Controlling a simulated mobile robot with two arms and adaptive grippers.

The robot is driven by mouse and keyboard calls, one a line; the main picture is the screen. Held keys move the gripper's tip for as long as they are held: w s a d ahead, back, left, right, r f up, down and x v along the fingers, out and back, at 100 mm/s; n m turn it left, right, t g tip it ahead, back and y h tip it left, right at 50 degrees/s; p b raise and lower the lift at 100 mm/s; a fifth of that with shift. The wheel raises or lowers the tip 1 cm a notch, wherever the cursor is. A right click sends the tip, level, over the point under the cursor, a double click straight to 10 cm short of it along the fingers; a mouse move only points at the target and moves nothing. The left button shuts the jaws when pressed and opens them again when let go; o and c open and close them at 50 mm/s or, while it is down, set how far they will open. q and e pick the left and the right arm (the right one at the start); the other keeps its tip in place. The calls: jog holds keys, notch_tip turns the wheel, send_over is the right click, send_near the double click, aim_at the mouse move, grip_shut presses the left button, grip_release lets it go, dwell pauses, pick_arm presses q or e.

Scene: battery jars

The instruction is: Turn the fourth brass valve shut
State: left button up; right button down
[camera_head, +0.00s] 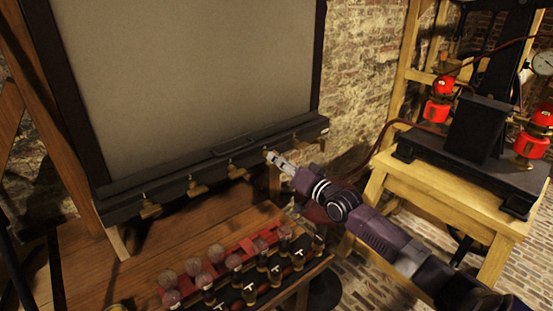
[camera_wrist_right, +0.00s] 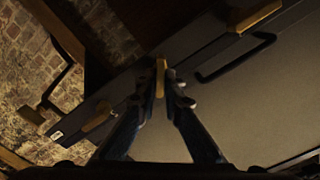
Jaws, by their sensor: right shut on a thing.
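A row of brass valves runs along the dark ledge (camera_head: 110,206) under the large grey panel. From the left in the head view, the first valve (camera_head: 150,210), the second valve (camera_head: 197,188) and the third valve (camera_head: 237,171) stand clear. My right gripper (camera_head: 272,158) is at the fourth place and hides most of that valve. In the right wrist view, my right gripper (camera_wrist_right: 165,85) is shut on the fourth brass valve (camera_wrist_right: 160,64), whose end shows between the fingertips. How far it is turned cannot be told. My left gripper is out of view.
A dark handle (camera_head: 233,147) sits on the ledge above the valves. Below, a wooden bench (camera_head: 115,265) carries several round-topped jars (camera_head: 193,266) and dark pieces with brass tops (camera_head: 262,262). A wooden table (camera_head: 440,195) with black and red apparatus stands at the right.

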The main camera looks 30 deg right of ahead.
jog(key=shift+d+f+m, duration=0.1)
jog(key=shift+f+m, duration=0.05)
jog(key=shift+m, duration=4.95)
jog(key=c, duration=2.1)
grip_release()
jog(key=s, duration=0.8)
jog(key=s+d, duration=0.1)
jog(key=s, duration=0.3)
jog(key=shift+w+f, duration=0.1)
